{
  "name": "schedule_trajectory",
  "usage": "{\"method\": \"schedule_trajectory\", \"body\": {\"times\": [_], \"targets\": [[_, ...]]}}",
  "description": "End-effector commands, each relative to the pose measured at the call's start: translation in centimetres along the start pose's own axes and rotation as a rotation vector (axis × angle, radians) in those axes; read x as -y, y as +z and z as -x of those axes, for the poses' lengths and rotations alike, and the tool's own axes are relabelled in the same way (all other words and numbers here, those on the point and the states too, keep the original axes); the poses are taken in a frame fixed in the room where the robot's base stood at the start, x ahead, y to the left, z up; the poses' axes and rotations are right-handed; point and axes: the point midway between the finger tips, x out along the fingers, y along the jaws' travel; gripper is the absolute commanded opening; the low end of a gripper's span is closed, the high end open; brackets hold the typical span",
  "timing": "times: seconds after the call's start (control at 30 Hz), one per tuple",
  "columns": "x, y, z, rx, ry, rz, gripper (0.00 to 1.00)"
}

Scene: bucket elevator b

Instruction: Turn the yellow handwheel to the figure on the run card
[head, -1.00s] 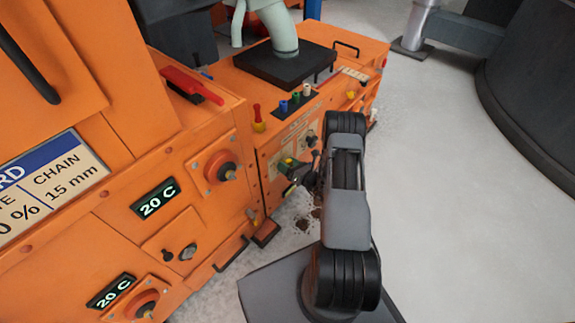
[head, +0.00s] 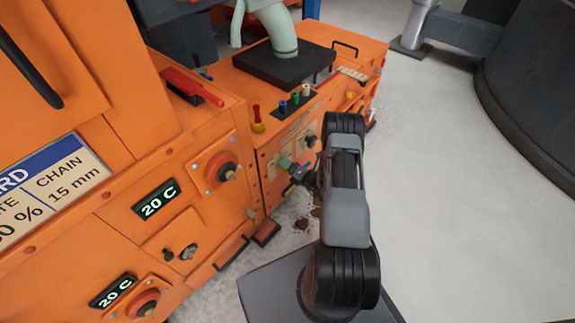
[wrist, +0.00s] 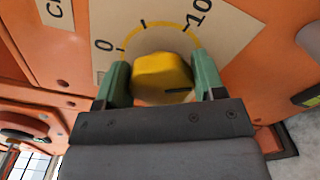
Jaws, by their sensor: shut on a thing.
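The yellow handwheel (wrist: 162,73) sits between the green fingers of my gripper (wrist: 162,84) in the wrist view. The gripper is shut on it, one finger on each side. A curved yellow scale on a pale plate (wrist: 225,28) arcs around its far side, with 0 at left and 10 at right. A dark line shows low on the wheel; its reading is unclear. In the head view my gripper (head: 291,169) is at the orange panel and hides the wheel. The run card (head: 52,183) at left is cut off; "0 %" and "CHAIN 15 mm" are legible.
Two displays read 20 C, the upper (head: 156,199) and the lower (head: 113,290), near red-orange knobs (head: 221,171). A red lever (head: 193,86) and several coloured pegs stand on the orange machine. Open grey floor (head: 460,220) lies to the right.

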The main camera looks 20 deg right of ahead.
Motion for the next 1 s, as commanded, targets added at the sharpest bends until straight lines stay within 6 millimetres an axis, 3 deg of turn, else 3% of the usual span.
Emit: {"method": "schedule_trajectory", "body": {"times": [0.47,0.5,0.7,1.0], "targets": [[0.0,-0.14,0.01,-0.003,0.0,-0.014,0.4],[0.0,-0.14,0.01,-0.003,0.0,-0.014,0.66],[0.02,-0.06,0.03,-0.001,0.0,-0.013,0.85],[0.01,0.03,0.3,0.001,-0.001,-0.012,0.86]]}}
